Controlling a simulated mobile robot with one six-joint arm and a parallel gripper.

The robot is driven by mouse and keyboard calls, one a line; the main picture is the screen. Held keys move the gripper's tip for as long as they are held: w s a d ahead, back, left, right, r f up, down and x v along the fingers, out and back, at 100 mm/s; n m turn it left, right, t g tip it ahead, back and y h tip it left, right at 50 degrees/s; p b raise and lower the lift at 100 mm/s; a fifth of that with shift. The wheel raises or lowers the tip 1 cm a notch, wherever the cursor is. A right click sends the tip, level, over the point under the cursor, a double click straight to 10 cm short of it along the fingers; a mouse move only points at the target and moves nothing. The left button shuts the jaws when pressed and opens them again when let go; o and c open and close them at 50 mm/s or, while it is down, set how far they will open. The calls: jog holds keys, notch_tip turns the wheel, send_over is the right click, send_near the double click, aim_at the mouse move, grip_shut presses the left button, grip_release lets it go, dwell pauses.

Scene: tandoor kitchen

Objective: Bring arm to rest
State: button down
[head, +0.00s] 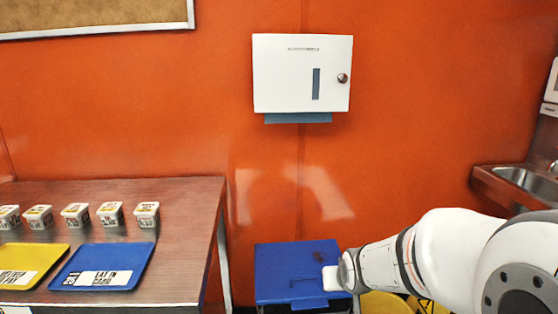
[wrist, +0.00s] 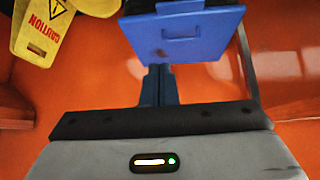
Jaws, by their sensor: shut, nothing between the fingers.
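My gripper (wrist: 158,72) shows in the wrist view with its two dark fingers together and nothing between them. It points toward a blue bin lid (wrist: 185,35), apart from it as far as I can tell. In the head view my white arm (head: 440,255) reaches in from the lower right, its end in front of the right side of the blue bin (head: 290,265). The fingers cannot be made out in the head view.
A brown table (head: 180,215) at left holds a yellow tray (head: 28,262), a blue tray (head: 105,257) and several small labelled tubs (head: 110,212). A white dispenser (head: 301,72) hangs on the orange wall. A sink (head: 525,180) is at right. A yellow caution sign (wrist: 45,28) stands near the bin.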

jog(key=s+r+g+p, duration=0.5)
jog(key=s+r+p, duration=0.8)
jog(key=s+r, duration=0.6)
jog(key=shift+s, duration=0.25)
